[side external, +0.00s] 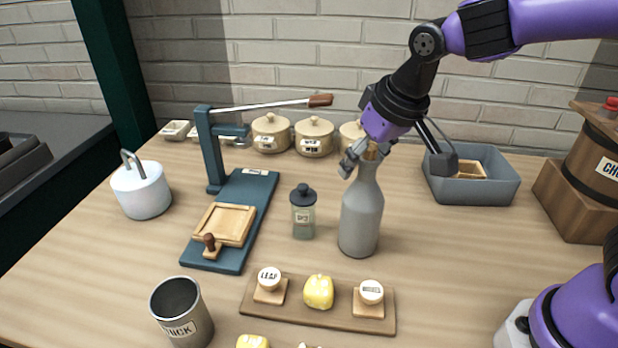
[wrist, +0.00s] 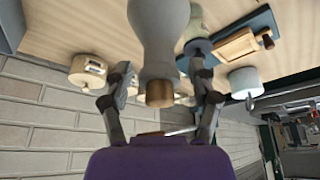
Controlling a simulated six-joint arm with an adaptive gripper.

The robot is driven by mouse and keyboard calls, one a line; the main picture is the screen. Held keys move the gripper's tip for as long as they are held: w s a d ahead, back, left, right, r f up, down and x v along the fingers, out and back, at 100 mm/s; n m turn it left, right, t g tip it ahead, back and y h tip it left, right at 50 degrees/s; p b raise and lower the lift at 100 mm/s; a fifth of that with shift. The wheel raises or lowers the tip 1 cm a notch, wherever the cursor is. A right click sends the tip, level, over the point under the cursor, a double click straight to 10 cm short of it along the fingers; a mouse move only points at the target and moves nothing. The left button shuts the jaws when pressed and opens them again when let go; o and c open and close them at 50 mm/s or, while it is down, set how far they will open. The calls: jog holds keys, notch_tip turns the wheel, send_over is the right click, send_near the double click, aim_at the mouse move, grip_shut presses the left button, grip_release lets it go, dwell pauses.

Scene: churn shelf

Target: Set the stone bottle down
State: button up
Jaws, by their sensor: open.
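The grey stone bottle (side external: 361,217) stands upright on the wooden table, right of a small dark-capped jar. Its cork top is between the fingers of my gripper (side external: 366,160). In the wrist view the bottle (wrist: 158,38) fills the top middle, and its cork (wrist: 159,93) points toward my palm. The fingers of my gripper (wrist: 160,100) are apart on either side of the cork and neck, with gaps visible on both sides. The bottle's base meets the table in the side view.
A small jar (side external: 303,212) stands close left of the bottle. A board (side external: 325,317) with stamps and a yellow piece lies in front. A grey bin (side external: 490,190) stands behind right, and lidded pots (side external: 314,137) behind left. A blue press (side external: 228,220) and a grey cup (side external: 182,315) stand left.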

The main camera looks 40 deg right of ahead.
jog(key=v, duration=1.1)
jog(key=s+d+f+t, duration=0.1)
jog(key=s+d+f, duration=0.5)
jog(key=s+f, duration=0.2)
jog(key=shift+d, duration=0.2)
